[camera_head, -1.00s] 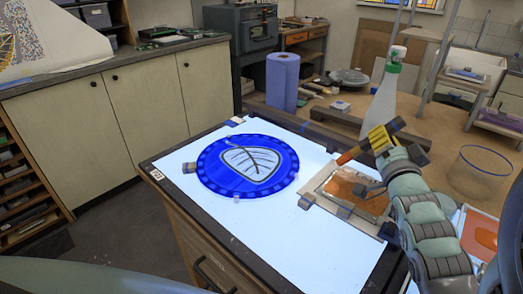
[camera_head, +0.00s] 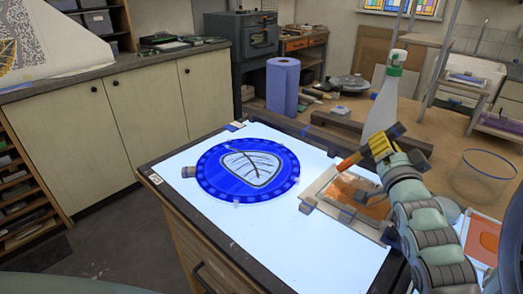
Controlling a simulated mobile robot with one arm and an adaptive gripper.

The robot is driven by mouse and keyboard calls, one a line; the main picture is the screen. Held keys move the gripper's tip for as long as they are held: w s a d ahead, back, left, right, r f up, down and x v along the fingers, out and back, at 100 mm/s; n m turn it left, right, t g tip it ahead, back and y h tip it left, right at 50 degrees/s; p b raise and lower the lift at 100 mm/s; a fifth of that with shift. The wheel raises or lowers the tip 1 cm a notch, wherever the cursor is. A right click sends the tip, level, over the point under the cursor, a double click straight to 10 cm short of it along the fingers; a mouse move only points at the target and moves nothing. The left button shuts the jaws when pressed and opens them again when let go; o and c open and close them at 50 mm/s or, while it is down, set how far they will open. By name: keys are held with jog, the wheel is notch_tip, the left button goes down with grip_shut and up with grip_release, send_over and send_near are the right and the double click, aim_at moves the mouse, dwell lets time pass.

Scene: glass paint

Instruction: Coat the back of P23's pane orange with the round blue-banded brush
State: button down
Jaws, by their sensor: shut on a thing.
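My gripper (camera_head: 380,147), with yellow finger pads, is shut on a slim brush above the right part of the light table. The brush's orange end (camera_head: 348,163) points down and left. Its band is too small to make out clearly. Below it lies a flat pane (camera_head: 318,188) in a pale frame, with an orange coat (camera_head: 362,195) over much of its surface. Part of the pane is hidden by my arm. The brush tip shows over the pane's far edge; I cannot tell whether it touches. No P23 label is readable.
A blue round glass piece with a leaf drawing (camera_head: 212,178) lies left on the lit table (camera_head: 250,235). A tray with orange paint (camera_head: 484,238) is at the right.

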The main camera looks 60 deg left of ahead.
dwell(0.4)
jog(key=w+d+p, duration=0.2)
jog(key=w+d, duration=0.1)
jog(key=d, duration=0.8)
jog(key=shift+w+d+f+p, duration=0.15)
jog(key=shift+w+d+p, duration=0.05)
jog(key=shift+d+p, duration=0.1)
dwell(1.0)
notch_tip(320, 180, up, 5)
jog(key=p, duration=0.4)
jog(key=shift+d, duration=0.1)
